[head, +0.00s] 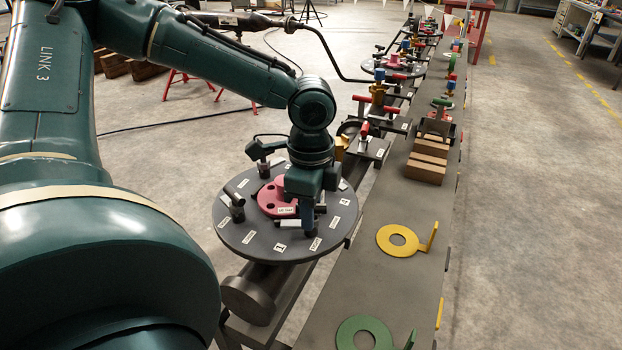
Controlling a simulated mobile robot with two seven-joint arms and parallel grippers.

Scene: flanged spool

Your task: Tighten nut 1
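A dark round plate (240,235) carries white number labels around its rim. One label near the front edge (280,247) seems to read 1. A pinkish-red flange piece with holes (271,197) sits in the middle of the plate. My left arm comes in from the left, and my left gripper (309,226) points down over the plate's front right part, close beside the flange. The gripper body and wrist hide whatever is between or under its fingers, so I cannot tell if a nut is held. A dark fitting stands on the plate's left (235,203). My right gripper is not in view.
A long grey bench (385,290) runs away on the right with a yellow ring with a tab (399,240), a green ring (364,334) and brown blocks (427,165). Red-handled clamps (362,130) and another round plate stand farther back. Open floor lies to the right.

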